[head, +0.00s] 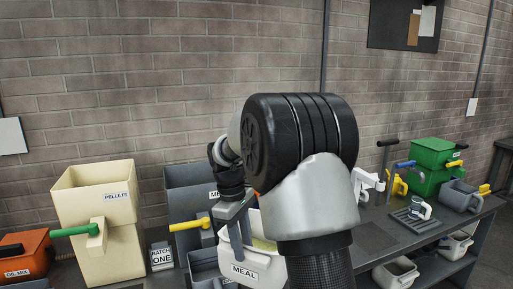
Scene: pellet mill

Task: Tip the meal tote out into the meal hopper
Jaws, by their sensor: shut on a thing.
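The meal tote (230,254) is a white bin with a MEAL label on its front and pale yellowish contents at its top. My gripper (232,212) is shut on the tote, at its upper left rim or handle; the exact grip is small and partly hidden. The meal hopper (188,178) is the dark grey-blue bin behind and left of the tote, with a label beginning "ME" and a yellow lever on its front. My arm hides the right part of the tote and perhaps part of the hopper. The tote looks roughly upright.
Left of the hopper stand a cream PELLETS hopper (88,190) with a green lever, a BATCH ONE block (161,257) and an orange-red box (30,246). A green machine (432,155) and a grey jug (461,194) stand on the bench at right. A brick wall lies behind.

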